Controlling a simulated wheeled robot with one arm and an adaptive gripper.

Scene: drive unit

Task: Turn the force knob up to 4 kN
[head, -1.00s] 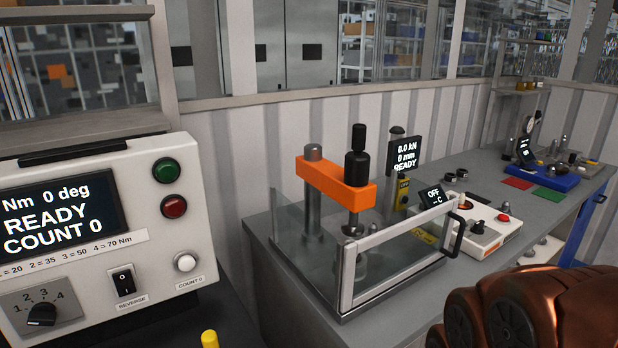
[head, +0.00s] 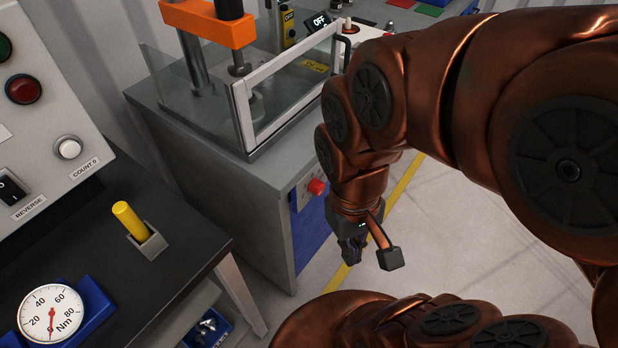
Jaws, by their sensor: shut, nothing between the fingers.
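No knob with a kN scale can be made out in the current head view. The press (head: 205,22), with an orange head and a glass guard (head: 262,95), stands on a grey cabinet (head: 235,180). A red round control (head: 317,187) sits on a light plate on the cabinet's side, close to my arm; its markings are too small to read. The press's kN display is out of view. My gripper (head: 351,256) is shut and empty. It hangs down over the floor, to the right of the cabinet and below the red control.
At left is a dark bench (head: 170,250) with a yellow-handled tool (head: 130,220) in a holder and a Nm dial gauge (head: 50,313). A blue bin (head: 208,328) sits below. Open floor (head: 265,315) lies between bench and cabinet. My arm hides much of the right side.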

